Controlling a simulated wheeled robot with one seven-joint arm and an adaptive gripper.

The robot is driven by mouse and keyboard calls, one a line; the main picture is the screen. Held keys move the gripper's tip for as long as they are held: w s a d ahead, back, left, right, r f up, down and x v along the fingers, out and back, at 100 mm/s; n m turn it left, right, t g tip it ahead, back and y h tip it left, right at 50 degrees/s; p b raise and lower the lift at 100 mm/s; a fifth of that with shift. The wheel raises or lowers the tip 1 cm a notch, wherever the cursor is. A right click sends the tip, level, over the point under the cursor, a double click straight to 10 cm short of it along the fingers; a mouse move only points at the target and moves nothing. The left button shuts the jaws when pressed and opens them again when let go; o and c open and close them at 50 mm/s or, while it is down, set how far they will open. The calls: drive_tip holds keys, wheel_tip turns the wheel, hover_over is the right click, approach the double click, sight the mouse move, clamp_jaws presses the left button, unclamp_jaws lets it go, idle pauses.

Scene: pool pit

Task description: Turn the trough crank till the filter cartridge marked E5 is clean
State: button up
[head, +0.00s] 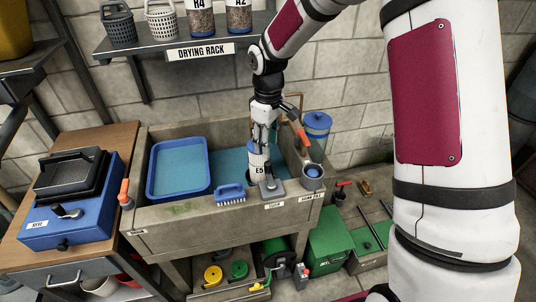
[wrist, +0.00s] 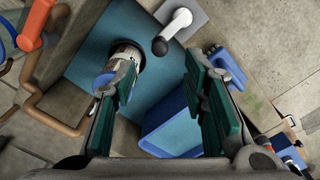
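The filter cartridge marked E5 (head: 259,161) stands upright in the stone trough (head: 190,222), beside the blue tray; in the wrist view its end (wrist: 122,57) looks brownish and is partly behind a finger. The trough crank (head: 271,188) sits on a grey plate at the trough's front rim. In the wrist view the crank (wrist: 178,24) has a pale arm and a black knob, ahead of the fingers. My gripper (head: 264,122) hangs just above the cartridge; in the wrist view my gripper (wrist: 165,85) is open with nothing between its pads. I cannot tell whether it touches the cartridge.
A blue tray (head: 152,184) fills the trough's left side, and a blue brush (head: 230,193) lies on the front rim. An orange-handled tap (head: 300,130) and copper pipe stand close by on the right. A drying rack shelf (head: 160,43) is above; a blue box (head: 90,218) is left.

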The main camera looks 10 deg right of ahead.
sight(268, 162)
drive_tip(key=shift+r, duration=1.55)
wheel_tip(268, 162, down, 13)
drive_tip(key=m, duration=1.8)
drive_tip(key=shift+r, duration=0.15)
clamp_jaws()
